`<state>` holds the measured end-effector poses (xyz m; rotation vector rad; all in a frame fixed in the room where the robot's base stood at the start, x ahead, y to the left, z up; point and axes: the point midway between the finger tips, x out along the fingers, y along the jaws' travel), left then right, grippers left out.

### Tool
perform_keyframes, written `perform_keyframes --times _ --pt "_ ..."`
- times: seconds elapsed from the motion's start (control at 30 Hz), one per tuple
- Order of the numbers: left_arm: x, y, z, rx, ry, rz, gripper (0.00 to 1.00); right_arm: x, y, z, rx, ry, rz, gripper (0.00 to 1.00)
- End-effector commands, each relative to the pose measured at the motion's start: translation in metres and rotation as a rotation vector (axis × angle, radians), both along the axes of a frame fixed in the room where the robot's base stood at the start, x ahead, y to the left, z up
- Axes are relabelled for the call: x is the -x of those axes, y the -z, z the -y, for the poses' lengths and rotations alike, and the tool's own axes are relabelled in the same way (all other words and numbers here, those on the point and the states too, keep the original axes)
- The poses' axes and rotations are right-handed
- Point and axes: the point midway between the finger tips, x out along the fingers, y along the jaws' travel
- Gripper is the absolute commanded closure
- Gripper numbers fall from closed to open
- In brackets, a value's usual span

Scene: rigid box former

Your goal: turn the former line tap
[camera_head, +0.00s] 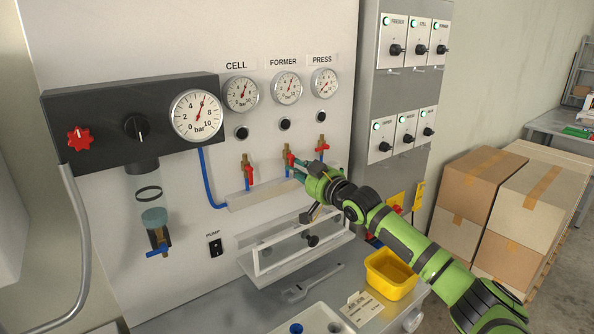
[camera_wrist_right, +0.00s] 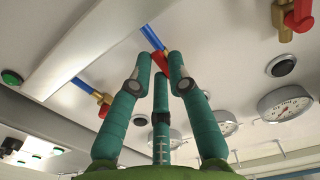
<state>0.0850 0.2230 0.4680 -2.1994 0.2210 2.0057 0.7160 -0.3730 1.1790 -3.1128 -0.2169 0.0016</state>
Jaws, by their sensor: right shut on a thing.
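The former line tap (camera_head: 291,160) is the middle of three wall taps below the FORMER gauge, with a brass body and a red handle. My right gripper (camera_head: 298,169) is at this tap, with its teal fingers closed in on the handle. In the right wrist view, the red handle (camera_wrist_right: 160,62) shows between the fingertips of my right gripper (camera_wrist_right: 160,70). The fingers hide part of the handle, so its exact angle is hard to tell. My left gripper is not in view.
The cell tap (camera_head: 249,172) is to the left, its red handle hanging down. The press tap (camera_head: 322,148) is close on the right, its handle sideways. Below are a clear-fronted white guard (camera_head: 300,248), a wrench (camera_head: 312,283) and a yellow bin (camera_head: 391,273). Cardboard boxes (camera_head: 481,183) stand right.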

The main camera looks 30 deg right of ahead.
Motion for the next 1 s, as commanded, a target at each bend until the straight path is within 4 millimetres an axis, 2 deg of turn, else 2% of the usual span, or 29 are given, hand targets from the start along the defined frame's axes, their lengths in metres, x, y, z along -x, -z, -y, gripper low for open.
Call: perform_keyframes --times 0.6,0.63,0.67,1.0 --pt "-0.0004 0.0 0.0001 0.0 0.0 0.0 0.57 -0.0001 0.0029 0.0008 0.041 0.0 -0.001 1.0" --pt "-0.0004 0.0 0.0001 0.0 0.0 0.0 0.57 -0.0001 0.0029 0.0008 0.041 0.0 -0.001 0.7" --pt "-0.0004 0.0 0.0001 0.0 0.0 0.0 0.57 -0.0001 0.0028 0.0008 0.04 0.0 0.0 0.58" --pt "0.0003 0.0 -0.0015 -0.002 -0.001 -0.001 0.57 0.0004 0.0009 0.001 0.037 0.0 0.003 0.57"
